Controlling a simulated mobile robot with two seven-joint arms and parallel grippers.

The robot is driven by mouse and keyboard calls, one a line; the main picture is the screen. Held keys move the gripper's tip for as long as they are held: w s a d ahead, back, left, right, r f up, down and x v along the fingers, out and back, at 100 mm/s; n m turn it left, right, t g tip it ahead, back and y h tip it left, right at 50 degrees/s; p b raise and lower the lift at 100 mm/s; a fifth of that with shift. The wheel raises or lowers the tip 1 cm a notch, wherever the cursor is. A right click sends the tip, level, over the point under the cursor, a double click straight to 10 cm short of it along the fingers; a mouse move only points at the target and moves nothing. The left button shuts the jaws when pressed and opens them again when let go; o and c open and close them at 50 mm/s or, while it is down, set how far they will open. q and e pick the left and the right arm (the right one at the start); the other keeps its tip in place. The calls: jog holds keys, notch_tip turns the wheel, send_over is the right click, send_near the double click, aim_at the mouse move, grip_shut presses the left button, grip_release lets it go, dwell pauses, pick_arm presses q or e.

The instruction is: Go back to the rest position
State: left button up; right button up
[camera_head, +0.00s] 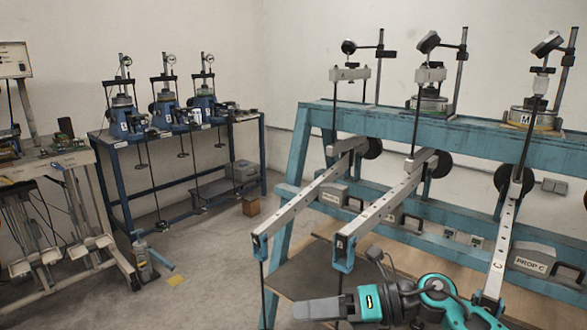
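My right gripper (318,308) shows at the bottom centre, on a teal and grey arm that comes in from the lower right. It is seen from the side and points left, in front of the lever frame. The gap between its fingers cannot be made out, and I see nothing held in it. My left gripper and arm are out of view.
A teal lever frame (390,120) fills the right side. Its long levers (300,208), (378,207) and (500,240) reach towards me, the rightmost close to my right arm. A blue bench (118,170) with smaller devices stands behind left. Open floor (205,265) lies between.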

jog(key=s+d+f+n+t+h, duration=0.4)
jog(key=s+d+f+n+h, duration=0.2)
jog(key=f+n, duration=0.5)
jog(key=s+d+f+n+t+h, duration=0.5)
jog(key=s+f+n, duration=0.5)
jog(key=n, duration=1.1)
jog(key=d+f+h, duration=0.1)
jog(key=d+h, duration=0.1)
jog(key=d, duration=0.1)
jog(key=shift+s+d+f+h+p, duration=0.15)
jog(key=shift+d+f+h+p, duration=0.1)
jog(key=shift+h+p, duration=0.1)
